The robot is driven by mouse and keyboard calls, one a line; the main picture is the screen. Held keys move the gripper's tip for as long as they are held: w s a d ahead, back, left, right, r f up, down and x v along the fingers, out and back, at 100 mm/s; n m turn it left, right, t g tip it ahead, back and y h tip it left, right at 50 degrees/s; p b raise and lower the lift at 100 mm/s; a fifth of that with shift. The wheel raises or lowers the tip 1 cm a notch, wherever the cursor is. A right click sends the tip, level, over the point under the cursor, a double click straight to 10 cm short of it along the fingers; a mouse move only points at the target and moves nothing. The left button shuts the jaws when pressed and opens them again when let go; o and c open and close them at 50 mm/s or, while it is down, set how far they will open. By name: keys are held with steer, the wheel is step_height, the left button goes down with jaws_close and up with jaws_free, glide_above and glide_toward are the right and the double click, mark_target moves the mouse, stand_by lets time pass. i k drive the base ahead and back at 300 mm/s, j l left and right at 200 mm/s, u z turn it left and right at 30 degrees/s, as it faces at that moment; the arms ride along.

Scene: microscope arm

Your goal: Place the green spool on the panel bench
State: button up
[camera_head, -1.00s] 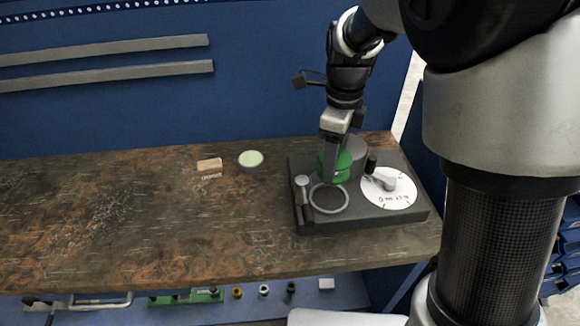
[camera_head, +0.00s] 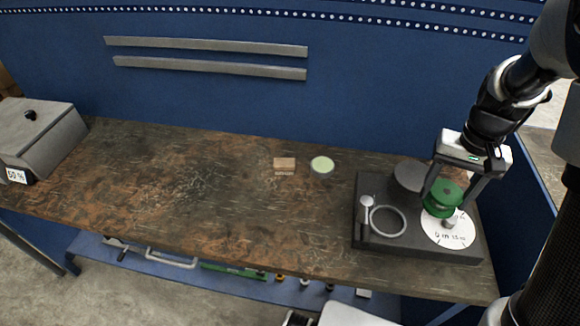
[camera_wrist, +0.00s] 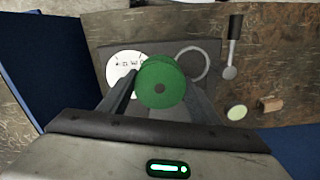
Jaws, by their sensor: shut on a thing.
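The green spool (camera_head: 444,198) is between the two fingers of my gripper (camera_head: 452,194), which is shut on it. In the head view it appears in front of the dark device base, partly covering its white dial (camera_head: 447,232); I cannot tell exactly how high it is held.
The dark device base (camera_head: 410,243) with a metal ring (camera_head: 388,221) and a lever (camera_head: 366,215) fills the right end. A pale green-topped disc (camera_head: 322,165) and a small wooden block (camera_head: 285,163) lie left of it. A grey box (camera_head: 45,140) stands far left.

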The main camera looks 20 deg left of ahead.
mark_target(201, 198)
steer(key=k+j+z, duration=0.1)
steer(key=j, duration=0.3)
steer(key=k+j+z, duration=0.1)
steer(key=j, duration=0.3)
steer(key=k+j+z, duration=0.1)
steer(key=j, duration=0.3)
steer(key=k+j+z, duration=0.1)
steer(key=j, duration=0.3)
steer(key=k+j, duration=0.2)
steer(key=j, duration=0.15)
steer(key=k+j+z, duration=0.15)
steer(key=j, duration=0.25)
steer(key=k+j+z, duration=0.1)
steer(key=j, duration=0.25)
